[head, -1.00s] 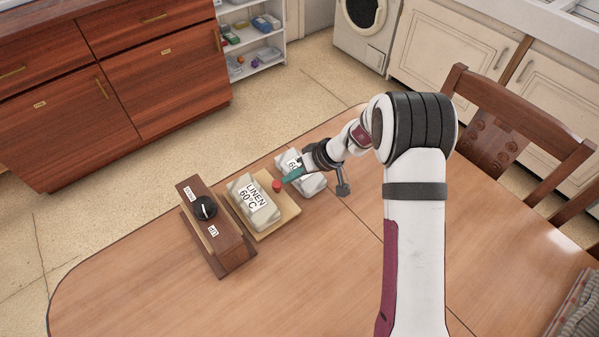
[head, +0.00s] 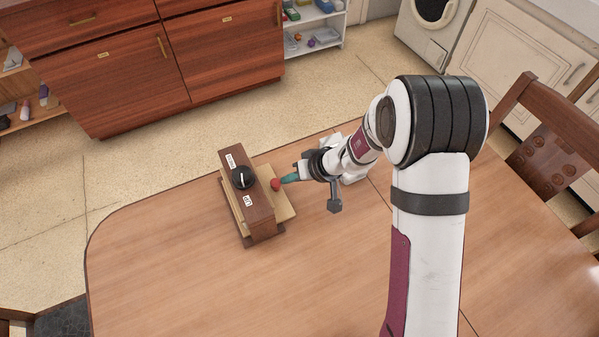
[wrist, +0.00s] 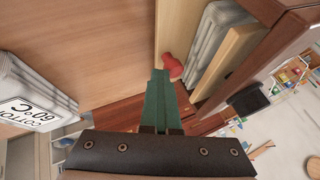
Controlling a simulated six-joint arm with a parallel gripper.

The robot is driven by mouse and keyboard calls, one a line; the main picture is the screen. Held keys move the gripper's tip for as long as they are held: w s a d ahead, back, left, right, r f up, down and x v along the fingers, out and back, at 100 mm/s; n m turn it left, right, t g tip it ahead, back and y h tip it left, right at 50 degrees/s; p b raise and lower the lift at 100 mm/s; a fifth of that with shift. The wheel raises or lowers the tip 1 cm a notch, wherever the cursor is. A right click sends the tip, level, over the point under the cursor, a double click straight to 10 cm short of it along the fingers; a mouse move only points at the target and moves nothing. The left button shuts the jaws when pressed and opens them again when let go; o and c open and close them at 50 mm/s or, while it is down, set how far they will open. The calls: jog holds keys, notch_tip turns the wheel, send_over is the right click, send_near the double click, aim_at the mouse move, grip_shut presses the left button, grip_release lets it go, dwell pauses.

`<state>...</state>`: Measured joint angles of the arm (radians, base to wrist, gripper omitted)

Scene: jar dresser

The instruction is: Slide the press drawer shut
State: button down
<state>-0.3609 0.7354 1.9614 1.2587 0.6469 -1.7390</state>
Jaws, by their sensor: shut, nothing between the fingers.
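The press (head: 262,215) is a dark wooden frame with a black dial, standing on the table. Its light wooden drawer (head: 285,203) lies mostly under the frame, with a strip showing on the right side. A red knob (head: 275,184) stands on that strip. My gripper (head: 290,178) has teal fingers, shut and empty, at the right side of the knob and seemingly against it. In the wrist view the teal fingers (wrist: 160,95) meet the red knob (wrist: 172,66). A pale folded linen bundle (wrist: 213,40) is in the drawer, beside the press frame; the head view hides it.
A white bundle labelled cotton (wrist: 35,105) stands on the table to the right of the press, partly behind my wrist in the head view. The table (head: 180,270) is clear in front and to the left. A chair (head: 545,140) stands at the right.

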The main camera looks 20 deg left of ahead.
jog(key=w+d, duration=0.1)
jog(key=d, duration=0.2)
jog(key=shift+w, duration=0.4)
jog(key=w+v, duration=0.1)
jog(key=v, duration=0.9)
jog(key=s+d+r+m+g+h, duration=0.15)
jog(key=s+d+r+m, duration=0.35)
jog(key=s+r, duration=0.5)
jog(key=s+d+m+h, duration=0.2)
jog(key=s+d+m, duration=0.2)
jog(key=s, duration=0.4)
jog(key=s+d+m+h, duration=0.2)
jog(key=s+d+m, duration=0.1)
jog(key=s+d, duration=0.2)
jog(key=s, duration=0.2)
jog(key=shift+s+f+m, duration=0.2)
jog(key=shift+s+m, duration=0.2)
